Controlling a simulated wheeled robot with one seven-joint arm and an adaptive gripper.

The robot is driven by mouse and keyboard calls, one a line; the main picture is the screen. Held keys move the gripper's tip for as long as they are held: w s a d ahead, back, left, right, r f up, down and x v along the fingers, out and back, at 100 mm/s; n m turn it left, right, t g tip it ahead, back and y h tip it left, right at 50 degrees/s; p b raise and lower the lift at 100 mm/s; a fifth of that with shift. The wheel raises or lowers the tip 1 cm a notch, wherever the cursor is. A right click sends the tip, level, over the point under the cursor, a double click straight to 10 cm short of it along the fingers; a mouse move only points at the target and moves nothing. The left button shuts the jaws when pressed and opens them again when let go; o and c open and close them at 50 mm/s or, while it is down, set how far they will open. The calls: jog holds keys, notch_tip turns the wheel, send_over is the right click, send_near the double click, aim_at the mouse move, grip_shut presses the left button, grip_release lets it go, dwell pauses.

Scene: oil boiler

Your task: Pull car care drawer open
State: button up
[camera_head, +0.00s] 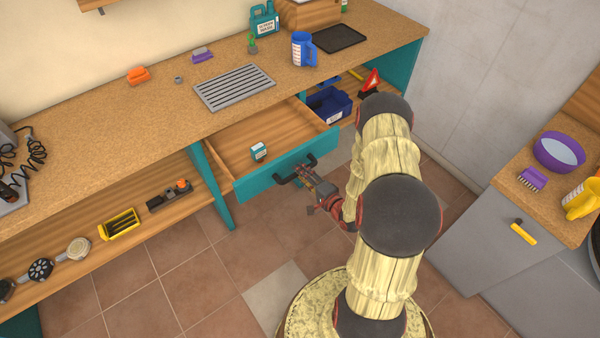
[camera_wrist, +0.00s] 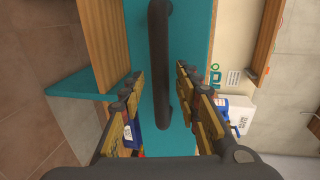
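The drawer has a teal front (camera_head: 262,184) and stands pulled out from under the workbench, its wooden inside visible. A small white and teal box (camera_head: 259,151) is in it. The dark bar handle (camera_head: 288,176) is on the front; in the wrist view the handle (camera_wrist: 160,60) runs upright through the picture's middle. My gripper (camera_head: 303,176) is at the handle in the head view. In the wrist view my gripper (camera_wrist: 157,78) is open, one finger on each side of the handle, with gaps between fingers and bar.
The workbench top (camera_head: 140,105) holds a grey grate (camera_head: 234,87) and a blue jug (camera_head: 304,50). A blue bin (camera_head: 329,105) is on the shelf right of the drawer. A grey cabinet (camera_head: 480,235) stands at right. Tiled floor (camera_head: 180,275) before the bench is clear at left.

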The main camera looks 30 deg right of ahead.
jog(key=v, duration=1)
jog(key=shift+s, duration=0.35)
